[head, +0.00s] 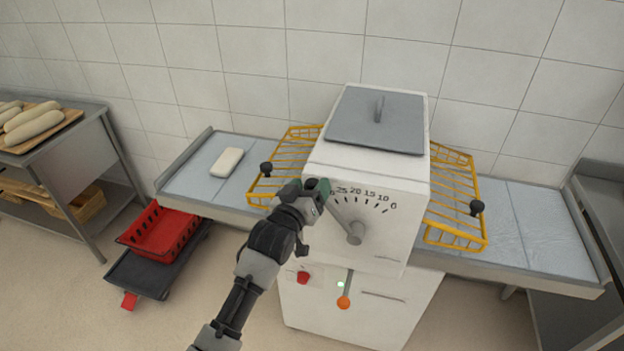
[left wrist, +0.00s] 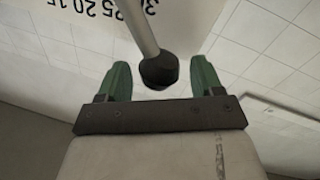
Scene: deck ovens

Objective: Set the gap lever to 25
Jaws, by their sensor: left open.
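The gap lever (head: 341,214) is a grey rod on a hub on the white machine's front. It leans up and left, to the left of the 25 on the printed scale (head: 364,194). My left gripper (head: 321,188) is at its upper end and hides the tip in the head view. In the left wrist view the lever's black knob (left wrist: 158,72) lies between the two green fingers of the open gripper (left wrist: 161,80), with gaps on both sides. The numbers (left wrist: 100,8) show at the top there. My right gripper is not in view.
Yellow wire guards (head: 285,165) flank the machine (head: 400,225), with belt tables on both sides. A dough piece (head: 227,161) lies on the left belt. A red crate (head: 160,232) stands at lower left. An orange-knobbed lever (head: 344,302) and red button (head: 303,277) sit below.

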